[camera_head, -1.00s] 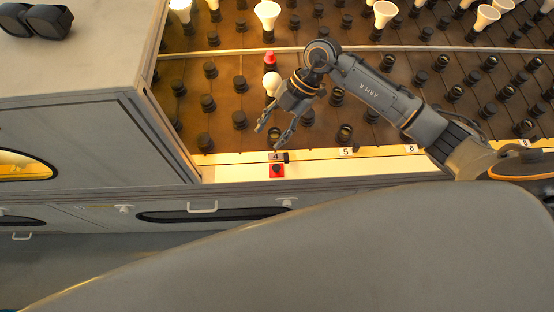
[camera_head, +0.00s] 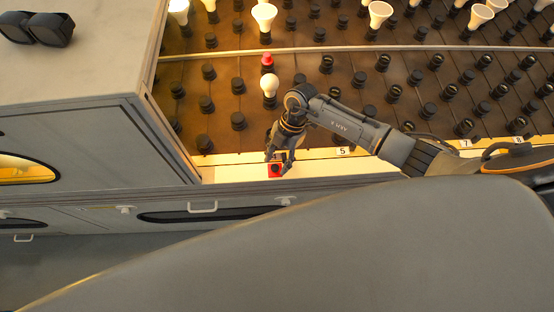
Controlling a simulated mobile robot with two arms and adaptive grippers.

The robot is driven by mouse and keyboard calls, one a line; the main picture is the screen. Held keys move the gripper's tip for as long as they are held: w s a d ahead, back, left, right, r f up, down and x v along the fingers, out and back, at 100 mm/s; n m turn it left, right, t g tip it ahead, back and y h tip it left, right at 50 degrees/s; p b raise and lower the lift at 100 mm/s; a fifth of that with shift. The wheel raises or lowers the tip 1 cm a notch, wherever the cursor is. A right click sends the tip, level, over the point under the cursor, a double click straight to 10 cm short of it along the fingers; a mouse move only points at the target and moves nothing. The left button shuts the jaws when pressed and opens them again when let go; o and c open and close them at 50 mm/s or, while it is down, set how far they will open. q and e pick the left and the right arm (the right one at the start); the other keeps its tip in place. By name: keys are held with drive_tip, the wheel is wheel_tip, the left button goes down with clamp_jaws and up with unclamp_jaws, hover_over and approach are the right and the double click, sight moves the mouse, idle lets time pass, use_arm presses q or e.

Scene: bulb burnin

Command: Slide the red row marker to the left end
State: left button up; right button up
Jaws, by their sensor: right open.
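The red row marker (camera_head: 275,169) sits on the pale front rail (camera_head: 235,172), near the rail's left end, with a dark knob on its top. My right gripper (camera_head: 278,165) is right over the marker, pointing down, its two fingers apart on either side of the knob. I cannot tell whether the fingers touch it. The number 4 label is hidden behind the gripper. My left gripper does not show.
A grey cabinet (camera_head: 75,140) borders the rail on the left. The rail left of the marker is clear.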

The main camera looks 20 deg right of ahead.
drive_tip(key=shift+s+a+f, duration=0.1)
drive_tip(key=shift+a+f, duration=0.05)
drive_tip(key=shift+f, duration=0.3)
clamp_jaws()
drive_tip(key=w+a, duration=0.1)
drive_tip(key=a, duration=0.3)
drive_tip(key=w+a+b, duration=0.1)
drive_tip(key=a, duration=0.3)
drive_tip(key=w+a+b, duration=0.1)
drive_tip(key=a, duration=0.3)
drive_tip(key=shift+w+a, duration=0.15)
drive_tip(key=shift+w, duration=0.15)
drive_tip(key=shift+r, duration=0.1)
